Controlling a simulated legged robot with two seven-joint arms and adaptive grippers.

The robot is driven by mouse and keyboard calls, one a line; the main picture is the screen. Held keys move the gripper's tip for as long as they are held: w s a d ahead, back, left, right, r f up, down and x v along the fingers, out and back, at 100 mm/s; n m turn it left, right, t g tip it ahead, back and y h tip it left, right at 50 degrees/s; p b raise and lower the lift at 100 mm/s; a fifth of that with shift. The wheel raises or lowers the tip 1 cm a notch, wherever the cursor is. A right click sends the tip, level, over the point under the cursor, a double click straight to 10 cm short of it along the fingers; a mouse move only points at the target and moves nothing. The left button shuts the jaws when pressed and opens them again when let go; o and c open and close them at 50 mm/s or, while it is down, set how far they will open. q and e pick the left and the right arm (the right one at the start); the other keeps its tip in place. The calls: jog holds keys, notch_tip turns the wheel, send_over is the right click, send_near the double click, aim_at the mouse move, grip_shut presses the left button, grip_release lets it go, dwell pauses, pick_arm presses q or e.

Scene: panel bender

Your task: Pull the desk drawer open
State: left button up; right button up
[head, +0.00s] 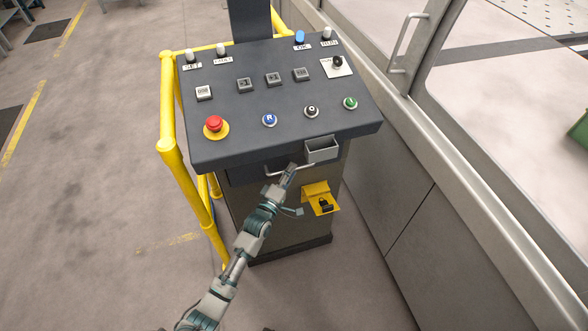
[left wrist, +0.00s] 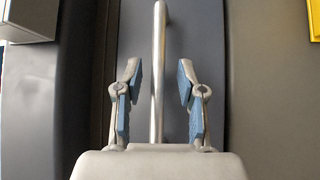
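The desk drawer (head: 250,174) is a dark front just under the control desk's sloped panel, and it looks shut. Its handle (head: 278,174) is a pale metal bar across that front. My left gripper (head: 290,170) is at the right part of the handle in the head view. In the left wrist view the handle (left wrist: 158,70) runs up between the two blue-padded fingers of my left gripper (left wrist: 158,95). The fingers are open, with a gap on each side of the bar. My right gripper is not in view.
A small grey open box (head: 321,150) hangs under the desk's front edge, right of the handle. A yellow bracket with a padlock (head: 320,198) sits below it. A yellow rail (head: 185,170) stands at the left. Floor in front is clear.

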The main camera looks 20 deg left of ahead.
pick_arm(q)
jog(key=shift+w+a, duration=0.1)
jog(key=shift+w, duration=0.8)
jog(key=shift+d+r, duration=0.15)
jog(key=shift+d, duration=0.35)
jog(key=shift+c, duration=0.6)
jog(key=shift+d, duration=0.1)
grip_shut()
jog(key=shift+a, duration=0.2)
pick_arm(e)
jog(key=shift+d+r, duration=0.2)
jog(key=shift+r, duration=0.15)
